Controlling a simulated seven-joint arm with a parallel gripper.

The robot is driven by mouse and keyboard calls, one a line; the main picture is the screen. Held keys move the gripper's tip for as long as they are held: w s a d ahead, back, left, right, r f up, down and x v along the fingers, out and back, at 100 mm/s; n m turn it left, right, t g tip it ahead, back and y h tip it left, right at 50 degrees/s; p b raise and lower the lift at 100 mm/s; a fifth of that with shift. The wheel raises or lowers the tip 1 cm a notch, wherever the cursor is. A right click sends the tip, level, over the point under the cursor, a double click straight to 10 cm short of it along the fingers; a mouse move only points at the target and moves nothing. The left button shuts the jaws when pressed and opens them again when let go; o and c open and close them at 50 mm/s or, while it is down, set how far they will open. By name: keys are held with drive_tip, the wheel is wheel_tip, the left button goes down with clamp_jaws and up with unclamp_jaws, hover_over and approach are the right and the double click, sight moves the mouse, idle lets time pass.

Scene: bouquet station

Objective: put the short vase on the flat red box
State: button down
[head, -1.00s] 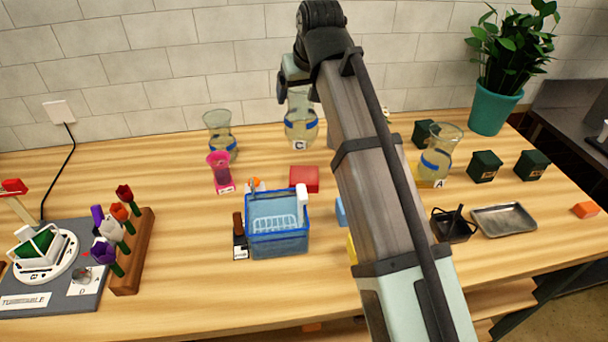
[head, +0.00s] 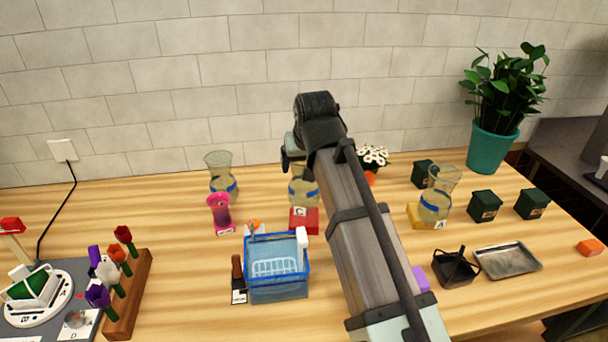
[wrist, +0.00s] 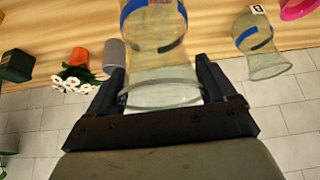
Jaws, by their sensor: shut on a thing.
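The short vase (head: 303,188), clear glass with a blue band, yellowish contents and a C label, is upright at the flat red box (head: 311,222). Its base overlaps the box's top; I cannot tell whether it touches. The upper part of the vase is partly hidden by my arm in the head view. In the wrist view, my gripper (wrist: 160,70) is shut on the vase (wrist: 155,35) near its flared rim, with one finger on each side.
A similar vase (head: 221,172) stands back left, behind a pink vase (head: 219,212). A blue basket (head: 277,290) is in front of the red box. Another vase (head: 436,195) is on a yellow box at the right. White flowers (head: 373,157) stand behind my arm.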

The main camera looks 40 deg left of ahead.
drive_tip(key=shift+f, duration=1.65)
unclamp_jaws()
drive_tip(key=shift+f, duration=0.15)
drive_tip(key=v, duration=1.2)
